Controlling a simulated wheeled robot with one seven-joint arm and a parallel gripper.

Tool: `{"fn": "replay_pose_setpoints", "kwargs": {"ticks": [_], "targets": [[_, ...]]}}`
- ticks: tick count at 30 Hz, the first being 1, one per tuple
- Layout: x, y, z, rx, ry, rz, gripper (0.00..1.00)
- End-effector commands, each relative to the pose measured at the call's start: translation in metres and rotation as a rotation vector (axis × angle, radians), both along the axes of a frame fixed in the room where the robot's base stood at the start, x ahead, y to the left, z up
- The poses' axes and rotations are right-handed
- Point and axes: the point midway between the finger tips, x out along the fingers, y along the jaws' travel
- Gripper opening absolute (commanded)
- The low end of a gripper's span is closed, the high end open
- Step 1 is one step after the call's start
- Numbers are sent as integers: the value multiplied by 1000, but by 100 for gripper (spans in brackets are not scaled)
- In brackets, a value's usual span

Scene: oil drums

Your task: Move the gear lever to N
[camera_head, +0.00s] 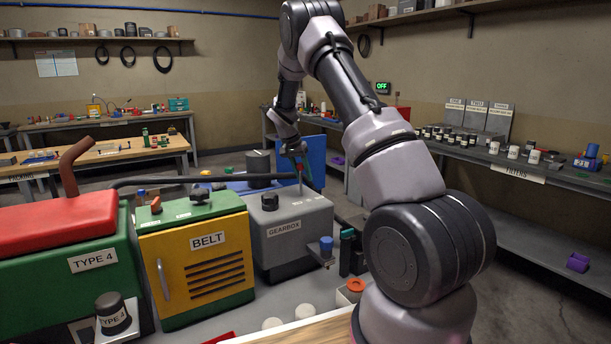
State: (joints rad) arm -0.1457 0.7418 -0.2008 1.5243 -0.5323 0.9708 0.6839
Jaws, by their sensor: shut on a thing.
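The grey box labelled GEARBOX (290,232) stands right of the yellow BELT cabinet. A thin upright gear lever (301,186) rises from its top. My gripper (299,166) is at the upper end of this lever, shut on it from above. The fingers and the lever's top are small in view, and a bit of red shows there. Small pale plates (316,197) lie on the box's top near the lever, but their letters are too small to read. I cannot tell which gear position the lever is in.
The yellow BELT cabinet (195,262) and the green TYPE 4 machine (96,262) stand to the left. A black hose (200,179) runs behind the cabinet toward the gearbox. A blue-topped part (326,245) sticks out at the gearbox's front right. A shelf labelled FILTERS (517,173) lines the right wall.

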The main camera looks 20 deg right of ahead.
Motion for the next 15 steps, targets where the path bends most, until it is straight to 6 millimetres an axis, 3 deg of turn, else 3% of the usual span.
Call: {"fn": "replay_pose_setpoints", "kwargs": {"ticks": [8, 9, 11, 15], "targets": [[0, -1, 0, -2, -1, -1, 0], [0, -1, 0, -2, -1, -1, 46], [0, 0, 0, -2, -1, -1, 68], [0, 0, 0, -1, 0, -1, 68]]}}
